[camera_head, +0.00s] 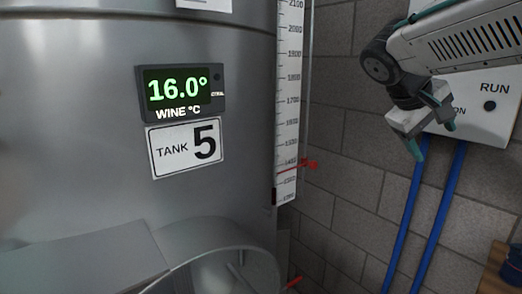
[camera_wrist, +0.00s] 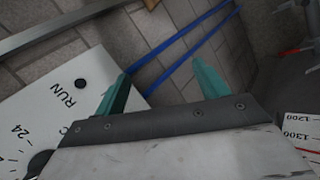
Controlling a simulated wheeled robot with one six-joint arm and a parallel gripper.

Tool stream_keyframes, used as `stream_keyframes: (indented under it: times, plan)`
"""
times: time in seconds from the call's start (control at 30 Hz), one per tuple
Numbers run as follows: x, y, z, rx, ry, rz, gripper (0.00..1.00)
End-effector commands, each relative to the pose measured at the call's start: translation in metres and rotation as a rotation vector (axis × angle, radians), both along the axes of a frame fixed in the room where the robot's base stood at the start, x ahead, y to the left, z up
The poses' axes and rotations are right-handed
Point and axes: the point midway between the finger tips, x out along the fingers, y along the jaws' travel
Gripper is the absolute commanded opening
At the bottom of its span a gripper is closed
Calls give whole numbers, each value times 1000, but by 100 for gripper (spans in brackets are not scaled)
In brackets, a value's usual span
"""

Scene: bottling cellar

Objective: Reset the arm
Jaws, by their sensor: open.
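My gripper (camera_head: 430,127) hangs at the upper right of the head view, at the end of my arm, in front of a white control box. Its two teal fingers are apart with nothing between them. In the wrist view my gripper (camera_wrist: 160,82) also shows open and empty, with the wall and blue pipes behind it. My arm reaches in from the right edge of the head view, bent down at the wrist.
A steel tank (camera_head: 80,80) with a display reading 16.0° (camera_head: 180,92) and a TANK 5 sign (camera_head: 186,147) fills the left. A level scale (camera_head: 289,100) runs down its side. The control box (camera_head: 480,110) marked RUN and blue pipes (camera_head: 437,220) are on the block wall.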

Motion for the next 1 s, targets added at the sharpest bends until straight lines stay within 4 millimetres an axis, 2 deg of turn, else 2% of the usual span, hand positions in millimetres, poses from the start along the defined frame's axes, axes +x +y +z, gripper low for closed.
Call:
stream_keyframes:
  times: [0.03,0.2,0.3,0.4,0.5,0.57,1.0]
  plan:
    - [-31,7,-25,94,31,-8,73]
    - [-130,44,-103,423,104,-50,73]
    - [-180,67,-139,592,113,-89,73]
    - [-214,82,-161,699,100,-123,73]
    - [-232,85,-169,738,77,-142,73]
    - [-236,85,-168,739,60,-144,73]
    - [-236,83,-163,739,37,-145,73]
